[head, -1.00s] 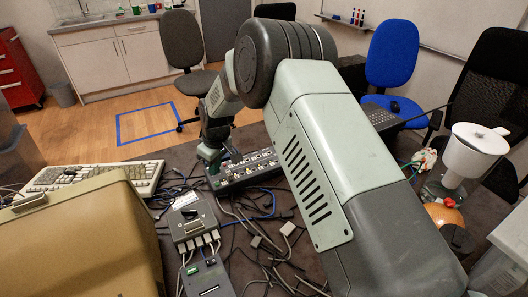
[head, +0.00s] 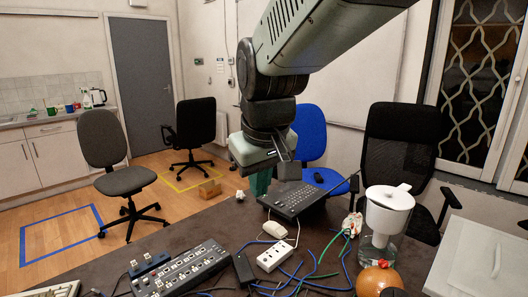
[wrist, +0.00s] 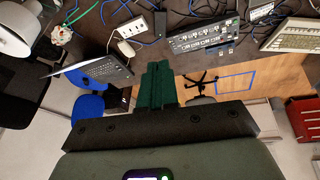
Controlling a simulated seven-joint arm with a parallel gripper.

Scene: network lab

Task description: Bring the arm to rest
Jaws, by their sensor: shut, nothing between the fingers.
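My gripper (head: 260,186) hangs from my raised arm in the upper middle of the head view, pointing down. Its green fingers are shut together with nothing between them. In the picture they show just left of the black laptop (head: 294,198), near the far edge of the dark table (head: 215,228). In the wrist view the closed fingers (wrist: 157,68) stand in the middle, clear of the things on the table. The gripper looks apart from everything.
A power strip (head: 274,256), a computer mouse (head: 276,230), a grey switch box (head: 182,270) and loose cables lie on the table. A white-lidded jug (head: 386,215) and an orange round thing (head: 378,280) stand at right. Chairs, including a blue one (head: 309,132), stand beyond.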

